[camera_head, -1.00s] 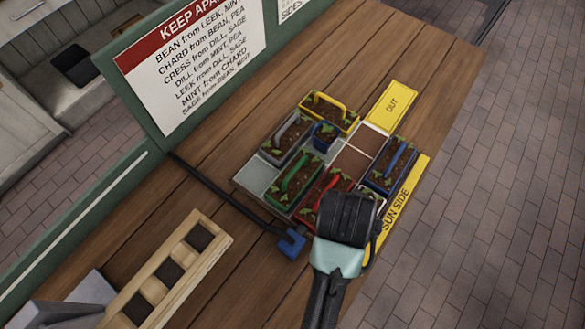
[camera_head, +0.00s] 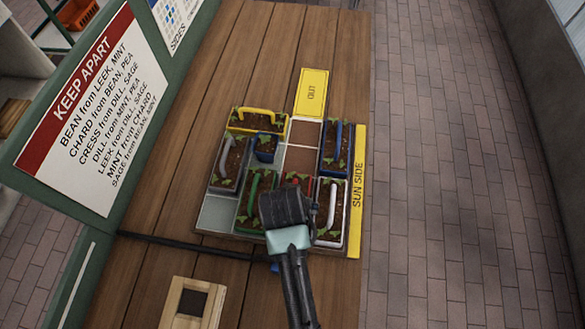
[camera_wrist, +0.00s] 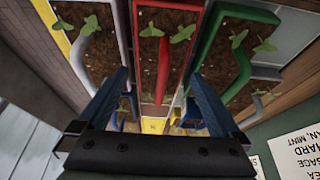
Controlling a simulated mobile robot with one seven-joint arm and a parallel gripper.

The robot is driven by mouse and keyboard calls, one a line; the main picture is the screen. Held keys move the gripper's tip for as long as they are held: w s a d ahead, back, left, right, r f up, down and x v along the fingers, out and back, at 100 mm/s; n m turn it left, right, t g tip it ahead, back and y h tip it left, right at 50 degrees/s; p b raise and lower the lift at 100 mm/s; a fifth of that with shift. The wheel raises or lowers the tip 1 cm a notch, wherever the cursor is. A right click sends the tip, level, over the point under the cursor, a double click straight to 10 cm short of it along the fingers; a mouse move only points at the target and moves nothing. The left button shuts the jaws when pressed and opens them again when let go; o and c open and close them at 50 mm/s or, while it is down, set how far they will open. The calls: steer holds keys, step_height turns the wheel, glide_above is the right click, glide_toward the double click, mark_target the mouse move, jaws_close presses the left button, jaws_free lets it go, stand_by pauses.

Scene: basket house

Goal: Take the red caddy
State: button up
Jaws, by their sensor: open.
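The red caddy is a narrow soil-filled box with seedlings and a red handle. In the wrist view its red handle (camera_wrist: 163,65) runs lengthwise between my open fingers. In the head view my gripper (camera_head: 285,208) hangs over the caddy and hides most of it; only a bit of red (camera_head: 309,184) shows beside the gripper. In the wrist view my gripper (camera_wrist: 158,98) has its blue fingers spread, one on each side of the red caddy's line, with nothing held. Whether the fingers touch anything cannot be told.
A green caddy (camera_head: 246,211) stands left of the red one, a white caddy (camera_head: 343,212) right. Blue (camera_head: 335,140), yellow (camera_head: 235,123), grey (camera_head: 216,172) and small blue (camera_head: 265,146) caddies share the tray. Bare cells lie beyond the red caddy. A dark bar (camera_head: 190,246) lies in front.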

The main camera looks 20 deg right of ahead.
steer(key=x, duration=0.4)
steer(key=shift+s+a+f, duration=0.1)
steer(key=shift+a+f, duration=0.1)
steer(key=shift+f, duration=0.3)
steer(key=shift+r, duration=0.1)
steer(key=c, duration=1.3)
